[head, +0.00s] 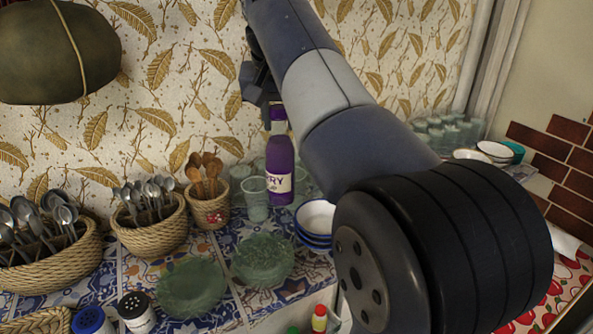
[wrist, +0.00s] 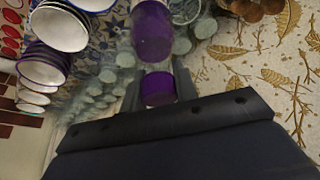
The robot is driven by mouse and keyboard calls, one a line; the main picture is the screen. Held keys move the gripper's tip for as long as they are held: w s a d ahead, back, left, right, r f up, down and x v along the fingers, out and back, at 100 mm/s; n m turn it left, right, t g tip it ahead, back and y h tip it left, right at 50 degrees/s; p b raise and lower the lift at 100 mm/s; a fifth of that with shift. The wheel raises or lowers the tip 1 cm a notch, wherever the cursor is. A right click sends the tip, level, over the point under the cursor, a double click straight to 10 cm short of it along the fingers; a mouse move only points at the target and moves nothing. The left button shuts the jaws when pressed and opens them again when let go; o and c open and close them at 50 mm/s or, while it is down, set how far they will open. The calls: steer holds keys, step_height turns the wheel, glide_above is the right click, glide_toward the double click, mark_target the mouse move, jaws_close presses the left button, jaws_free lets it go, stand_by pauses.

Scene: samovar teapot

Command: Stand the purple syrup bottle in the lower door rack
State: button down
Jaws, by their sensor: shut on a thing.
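The purple syrup bottle (head: 280,165) is upright at the back of the counter by the patterned wall, with a pale label and purple cap. Whether its base touches the counter I cannot tell. My gripper (head: 268,98) comes down from above and is shut on the bottle's top. In the wrist view, the purple cap (wrist: 158,88) sits between the fingers of my gripper (wrist: 160,92), with the bottle body (wrist: 152,35) beyond. My arm hides part of the area to the bottle's right. The lower door rack is not in view.
A clear cup (head: 255,198) stands close by the bottle's left. Blue-rimmed bowls (head: 316,218) are stacked to its right. Baskets of spoons (head: 150,228) and a wooden-spoon basket (head: 208,208) stand left. Green glass plates (head: 262,260) lie in front. Several glasses (head: 440,132) stand back right.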

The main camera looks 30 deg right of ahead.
mark_target(280, 153)
steer(key=shift+f, duration=3.75)
steer(key=c, duration=1.1)
jaws_free()
